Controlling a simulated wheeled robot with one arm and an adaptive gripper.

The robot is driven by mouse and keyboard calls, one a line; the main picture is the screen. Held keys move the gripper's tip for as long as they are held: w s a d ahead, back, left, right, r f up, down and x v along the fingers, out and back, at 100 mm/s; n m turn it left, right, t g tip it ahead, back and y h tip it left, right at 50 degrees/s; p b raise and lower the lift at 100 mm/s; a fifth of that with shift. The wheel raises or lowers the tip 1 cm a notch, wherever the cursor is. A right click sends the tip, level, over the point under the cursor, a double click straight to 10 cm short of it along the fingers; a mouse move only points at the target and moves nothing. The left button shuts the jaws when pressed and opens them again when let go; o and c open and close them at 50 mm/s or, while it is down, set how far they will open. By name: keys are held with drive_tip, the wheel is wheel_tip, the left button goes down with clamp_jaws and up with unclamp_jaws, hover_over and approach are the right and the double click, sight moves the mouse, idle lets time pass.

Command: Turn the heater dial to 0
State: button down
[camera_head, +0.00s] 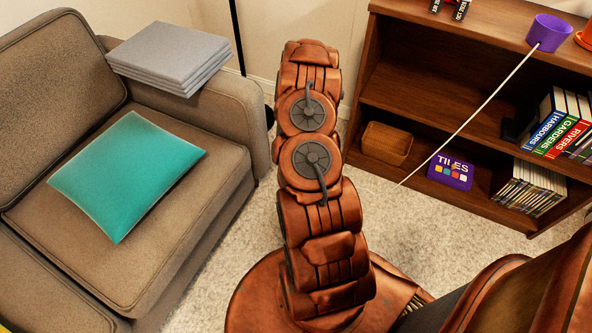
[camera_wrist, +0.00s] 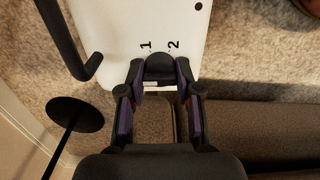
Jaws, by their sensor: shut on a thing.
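The white heater (camera_wrist: 140,24) shows from above in the wrist view, with the numbers 1 and 2 printed on its top. The dark round heater dial (camera_wrist: 159,67) sits just below those numbers in the picture. My gripper (camera_wrist: 160,77) is shut on the dial, with one finger on its left side and one on its right. No 0 mark is visible, and I cannot tell which number the dial points to. The head view shows my arm, but the heater, the dial and my gripper are hidden there.
A black bar-like handle (camera_wrist: 72,45) runs along the heater's left side. A sofa (camera_head: 205,205) with a teal cushion (camera_head: 127,172) stands at the left. A wooden shelf (camera_head: 440,100) stands at the right. A lamp base (camera_wrist: 75,114) is on the carpet.

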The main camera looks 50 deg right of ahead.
drive_tip(key=c, duration=0.8)
unclamp_jaws()
drive_tip(key=shift+r, duration=6)
